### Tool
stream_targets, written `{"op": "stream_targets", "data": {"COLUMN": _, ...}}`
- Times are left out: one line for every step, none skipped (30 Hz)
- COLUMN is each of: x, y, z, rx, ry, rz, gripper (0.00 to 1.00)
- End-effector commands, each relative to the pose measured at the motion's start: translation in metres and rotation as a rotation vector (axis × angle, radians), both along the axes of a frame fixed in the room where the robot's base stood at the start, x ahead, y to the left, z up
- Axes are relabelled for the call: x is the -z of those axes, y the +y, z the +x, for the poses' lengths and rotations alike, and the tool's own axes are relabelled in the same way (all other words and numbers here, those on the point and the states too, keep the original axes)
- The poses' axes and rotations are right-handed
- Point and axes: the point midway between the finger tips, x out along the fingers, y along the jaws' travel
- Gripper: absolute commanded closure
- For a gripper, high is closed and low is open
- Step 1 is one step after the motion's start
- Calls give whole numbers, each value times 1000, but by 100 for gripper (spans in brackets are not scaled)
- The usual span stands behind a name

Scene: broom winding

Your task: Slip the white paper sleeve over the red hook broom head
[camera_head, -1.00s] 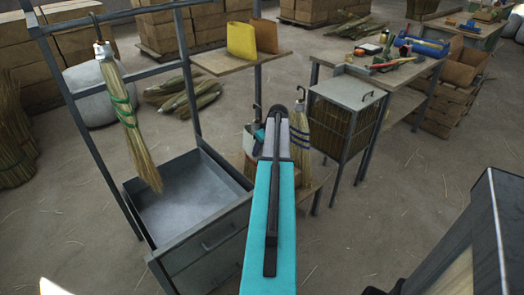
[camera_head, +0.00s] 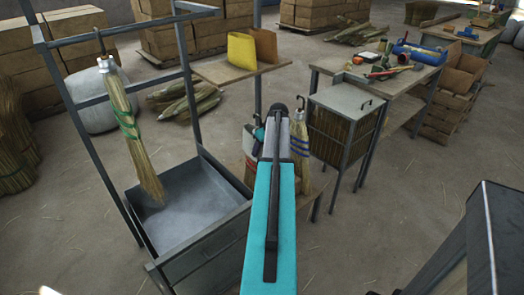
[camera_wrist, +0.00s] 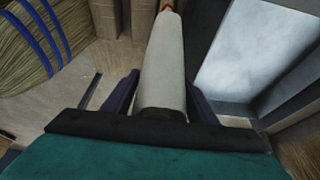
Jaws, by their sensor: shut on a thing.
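My gripper (camera_wrist: 160,92) is shut on a white tapering thing (camera_wrist: 162,60) that looks like the paper sleeve. It lies between the two dark fingers and narrows away from me to a small orange-red mark at its far end. In the head view a pale piece with a red patch (camera_head: 250,156) shows just left of my arm; it may be the same sleeve. My gripper is mostly hidden behind the arm there. A broom with green bands (camera_head: 129,128) hangs by its hook on the left rack. I cannot make out a red hook on any broom.
A blue-banded broom (camera_head: 299,145) stands right of my arm and shows in the wrist view (camera_wrist: 40,40). A grey metal tray (camera_head: 190,205) lies below the hanging broom. A shelf (camera_head: 215,70) holds a yellow holder (camera_head: 242,48). A wire cage (camera_head: 345,125) stands beside the workbench.

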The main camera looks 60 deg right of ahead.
Motion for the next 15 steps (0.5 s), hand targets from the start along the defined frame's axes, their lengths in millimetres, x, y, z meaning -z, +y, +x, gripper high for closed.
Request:
{"op": "stream_targets", "data": {"x": -4, "y": 0, "z": 0, "rx": 0, "ry": 0, "rz": 0, "gripper": 69}}
{"op": "stream_targets", "data": {"x": -6, "y": 0, "z": 0, "rx": 0, "ry": 0, "rz": 0, "gripper": 69}}
{"op": "stream_targets", "data": {"x": -8, "y": 0, "z": 0, "rx": 0, "ry": 0, "rz": 0, "gripper": 69}}
{"op": "stream_targets", "data": {"x": -9, "y": 0, "z": 0, "rx": 0, "ry": 0, "rz": 0, "gripper": 69}}
{"op": "stream_targets", "data": {"x": -11, "y": 0, "z": 0, "rx": 0, "ry": 0, "rz": 0, "gripper": 69}}
{"op": "stream_targets", "data": {"x": -13, "y": 0, "z": 0, "rx": 0, "ry": 0, "rz": 0, "gripper": 69}}
{"op": "stream_targets", "data": {"x": -15, "y": 0, "z": 0, "rx": 0, "ry": 0, "rz": 0, "gripper": 69}}
{"op": "stream_targets", "data": {"x": -16, "y": 0, "z": 0, "rx": 0, "ry": 0, "rz": 0, "gripper": 69}}
{"op": "stream_targets", "data": {"x": -18, "y": 0, "z": 0, "rx": 0, "ry": 0, "rz": 0, "gripper": 69}}
{"op": "stream_targets", "data": {"x": -20, "y": 0, "z": 0, "rx": 0, "ry": 0, "rz": 0, "gripper": 69}}
{"op": "stream_targets", "data": {"x": -21, "y": 0, "z": 0, "rx": 0, "ry": 0, "rz": 0, "gripper": 69}}
{"op": "stream_targets", "data": {"x": -23, "y": 0, "z": 0, "rx": 0, "ry": 0, "rz": 0, "gripper": 69}}
{"op": "stream_targets", "data": {"x": -25, "y": 0, "z": 0, "rx": 0, "ry": 0, "rz": 0, "gripper": 69}}
{"op": "stream_targets", "data": {"x": -26, "y": 0, "z": 0, "rx": 0, "ry": 0, "rz": 0, "gripper": 69}}
{"op": "stream_targets", "data": {"x": -29, "y": 0, "z": 0, "rx": 0, "ry": 0, "rz": 0, "gripper": 69}}
